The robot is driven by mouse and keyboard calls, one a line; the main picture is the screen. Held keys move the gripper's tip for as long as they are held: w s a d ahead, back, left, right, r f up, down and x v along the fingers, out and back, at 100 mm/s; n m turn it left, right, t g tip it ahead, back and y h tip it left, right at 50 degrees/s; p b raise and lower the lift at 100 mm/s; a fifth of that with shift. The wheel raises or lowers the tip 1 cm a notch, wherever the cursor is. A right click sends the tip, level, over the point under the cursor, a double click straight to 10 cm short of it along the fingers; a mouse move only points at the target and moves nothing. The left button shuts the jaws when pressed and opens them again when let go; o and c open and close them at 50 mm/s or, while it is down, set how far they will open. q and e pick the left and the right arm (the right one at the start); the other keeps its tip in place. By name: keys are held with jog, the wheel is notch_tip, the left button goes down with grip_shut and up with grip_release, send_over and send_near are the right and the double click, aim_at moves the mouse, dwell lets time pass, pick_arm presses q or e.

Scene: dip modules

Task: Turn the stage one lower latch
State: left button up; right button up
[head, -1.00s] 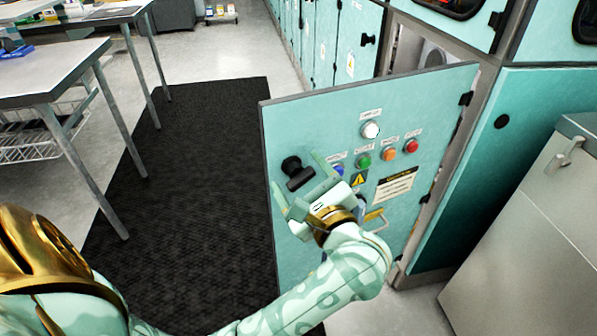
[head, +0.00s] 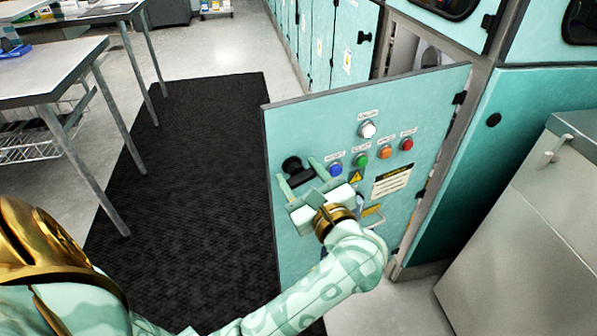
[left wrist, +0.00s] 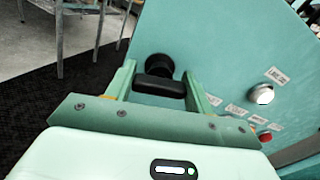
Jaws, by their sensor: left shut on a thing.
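The latch is a black knob with a bar handle (head: 300,177) near the left edge of a teal cabinet door (head: 400,110); no label says which stage it is. The door stands partly open. My left gripper (head: 299,172) is shut on the latch handle, with one finger on each side of it. In the left wrist view the black handle (left wrist: 160,86) lies between the fingers, and its round base (left wrist: 160,64) shows behind it. My right gripper is not in view.
Blue, green, orange and red buttons (head: 385,153) and a white knob (head: 368,130) sit right of the latch. A grey cabinet (head: 530,235) stands at the right. A metal table (head: 50,75) stands at the left, with a black mat (head: 180,190) on the floor between.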

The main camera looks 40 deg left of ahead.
pick_arm(q)
jog(key=shift+r+m+p, duration=0.1)
jog(key=shift+m+p, duration=0.65)
jog(key=shift+m, duration=0.55)
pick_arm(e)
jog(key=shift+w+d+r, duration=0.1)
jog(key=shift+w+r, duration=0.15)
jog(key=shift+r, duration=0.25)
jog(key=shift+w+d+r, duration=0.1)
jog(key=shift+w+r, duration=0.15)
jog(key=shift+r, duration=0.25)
pick_arm(q)
jog(key=o, duration=1)
jog(key=shift+d, duration=0.1)
